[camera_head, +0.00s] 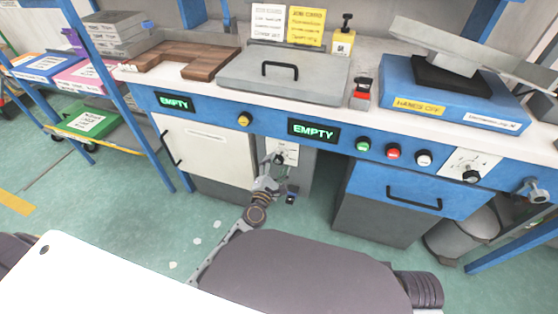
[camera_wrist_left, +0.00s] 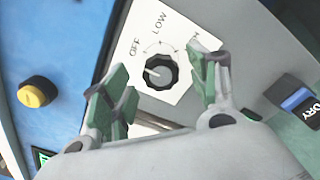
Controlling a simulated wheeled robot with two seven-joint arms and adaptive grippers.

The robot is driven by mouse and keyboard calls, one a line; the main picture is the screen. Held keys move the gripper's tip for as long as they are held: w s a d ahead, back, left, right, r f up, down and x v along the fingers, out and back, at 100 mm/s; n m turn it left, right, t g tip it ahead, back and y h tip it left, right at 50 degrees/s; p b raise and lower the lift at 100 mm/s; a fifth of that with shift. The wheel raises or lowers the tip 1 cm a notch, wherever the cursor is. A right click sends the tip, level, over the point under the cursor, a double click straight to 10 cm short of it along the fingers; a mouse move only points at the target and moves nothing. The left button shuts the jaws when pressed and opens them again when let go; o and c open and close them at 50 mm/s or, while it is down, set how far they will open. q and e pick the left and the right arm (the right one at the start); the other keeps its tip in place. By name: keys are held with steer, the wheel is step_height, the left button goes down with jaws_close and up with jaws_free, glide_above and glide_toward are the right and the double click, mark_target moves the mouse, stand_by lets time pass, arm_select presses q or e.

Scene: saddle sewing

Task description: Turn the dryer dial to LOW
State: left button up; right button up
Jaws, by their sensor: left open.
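The dryer dial (camera_wrist_left: 161,72) is a black knob on a white plate (camera_wrist_left: 178,32) marked OFF, LOW and a third, partly hidden label. Its white mark points to the picture's left, closest to OFF. In the head view the dial (camera_head: 279,158) is on the front panel beside the white door. My left gripper (camera_head: 270,178) is just in front of it. In the left wrist view my left gripper (camera_wrist_left: 158,78) is open, its green-padded fingers on either side of the knob. I cannot tell whether they touch it. My right gripper is not in view.
A yellow button (camera_head: 244,119) is up and left of the dial. Green EMPTY displays (camera_head: 313,132) are on the blue panel. A white door (camera_head: 205,150) is left of the dial. A blue-and-black switch (camera_wrist_left: 297,100) is right of it in the wrist view.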

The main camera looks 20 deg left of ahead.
mark_target(278, 161)
arm_select(q)
steer(key=shift+w, duration=1.6)
steer(key=shift+c, duration=0.4)
steer(key=c, duration=0.9)
